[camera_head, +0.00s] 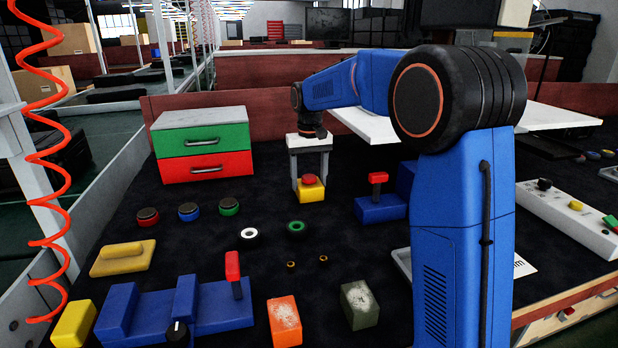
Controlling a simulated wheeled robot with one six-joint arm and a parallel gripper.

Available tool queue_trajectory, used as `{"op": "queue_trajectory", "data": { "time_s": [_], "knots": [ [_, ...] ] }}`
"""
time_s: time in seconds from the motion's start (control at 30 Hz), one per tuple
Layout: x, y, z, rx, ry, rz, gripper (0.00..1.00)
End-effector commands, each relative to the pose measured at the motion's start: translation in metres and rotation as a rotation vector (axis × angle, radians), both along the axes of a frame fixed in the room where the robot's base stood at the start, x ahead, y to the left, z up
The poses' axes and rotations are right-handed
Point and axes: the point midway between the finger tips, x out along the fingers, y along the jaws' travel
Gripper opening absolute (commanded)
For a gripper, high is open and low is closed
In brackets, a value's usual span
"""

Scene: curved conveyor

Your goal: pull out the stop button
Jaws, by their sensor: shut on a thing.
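The stop button is a red cap (309,180) on a yellow box (311,193), on the dark table in the middle of the head view. The box sits upright and appears to rest on the table.
A green and red drawer box (203,143) stands behind to the left. A blue block with a red lever (379,205) stands close on the right. A blue fixture (222,307) fills the front left.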

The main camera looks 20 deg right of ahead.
Motion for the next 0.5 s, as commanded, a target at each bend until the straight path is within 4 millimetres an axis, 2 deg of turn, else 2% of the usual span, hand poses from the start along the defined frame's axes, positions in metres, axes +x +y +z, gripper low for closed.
{"op": "queue_trajectory", "data": {
  "time_s": [0.5],
  "knots": [
    [0.001, 0.000, 0.010, 0.000, -0.005, 0.000, 0.40]
  ]
}}
